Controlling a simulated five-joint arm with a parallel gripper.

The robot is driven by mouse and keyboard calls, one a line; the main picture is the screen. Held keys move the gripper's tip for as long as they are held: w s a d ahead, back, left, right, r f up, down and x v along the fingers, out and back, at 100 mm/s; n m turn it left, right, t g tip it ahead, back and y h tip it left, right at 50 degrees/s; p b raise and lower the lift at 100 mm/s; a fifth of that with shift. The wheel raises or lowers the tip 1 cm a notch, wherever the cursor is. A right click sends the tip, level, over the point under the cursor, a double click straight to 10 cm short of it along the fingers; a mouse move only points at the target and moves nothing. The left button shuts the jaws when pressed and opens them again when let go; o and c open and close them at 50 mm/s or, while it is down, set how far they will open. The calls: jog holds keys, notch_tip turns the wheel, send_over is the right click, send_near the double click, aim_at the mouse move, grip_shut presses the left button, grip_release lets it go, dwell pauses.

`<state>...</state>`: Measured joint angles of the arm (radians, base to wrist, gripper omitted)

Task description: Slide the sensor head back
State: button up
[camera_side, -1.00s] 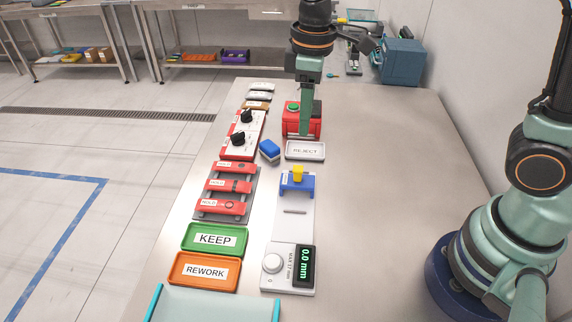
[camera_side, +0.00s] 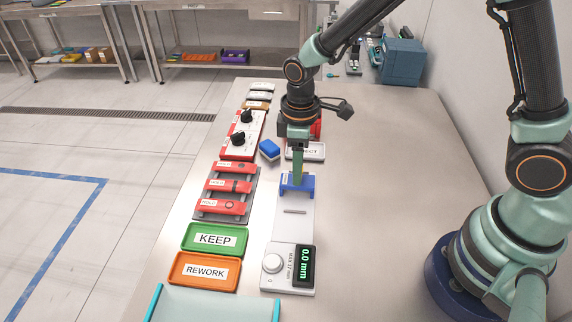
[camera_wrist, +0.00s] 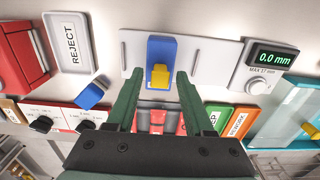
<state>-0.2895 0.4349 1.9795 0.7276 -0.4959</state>
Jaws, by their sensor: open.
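The sensor head is a blue block (camera_side: 309,187) with a yellow grip on top, set on a white gauge base (camera_side: 293,222) near its far end. In the wrist view the blue block (camera_wrist: 160,48) and the yellow grip (camera_wrist: 160,76) show clearly. My gripper (camera_side: 297,182) points down at the head, and its finger hides the yellow grip in the side view. In the wrist view my gripper (camera_wrist: 158,73) is open, with one finger on each side of the yellow grip. I cannot tell if the fingers touch it. The gauge display (camera_side: 304,266) reads 0.0 mm.
A loose blue block (camera_side: 269,149) lies left of the gauge's far end. The REJECT tray (camera_side: 318,157) lies beyond it. The red slider rack (camera_side: 228,197), KEEP tray (camera_side: 214,251) and REWORK tray (camera_side: 204,283) line the left. The bench to the right is clear.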

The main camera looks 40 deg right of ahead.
jog(key=shift+f, duration=0.35)
grip_shut()
dwell(1.2)
